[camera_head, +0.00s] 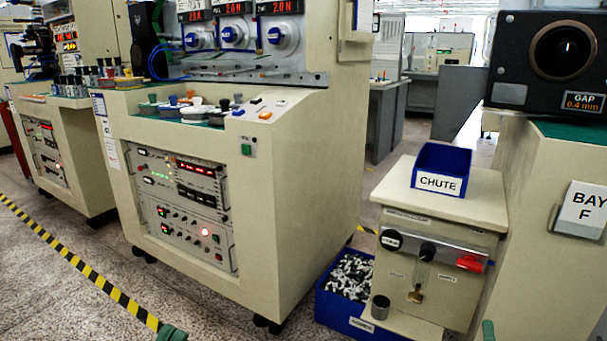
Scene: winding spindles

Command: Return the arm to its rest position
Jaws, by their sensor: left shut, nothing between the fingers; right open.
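Only the green tip of my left gripper (172,333) shows at the bottom edge, left of centre, over the floor by the striped tape. It is shut with nothing in it. The rest of both grippers and both arms is below the picture. Neither visible tip appears to touch anything.
A winding machine (315,165) with spindles stands in the middle. On the right are a chute cabinet (480,205) with a blue CHUTE bin (440,169), and a gap gauge (515,60). A blue crate (328,308) of small parts sits on the floor.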

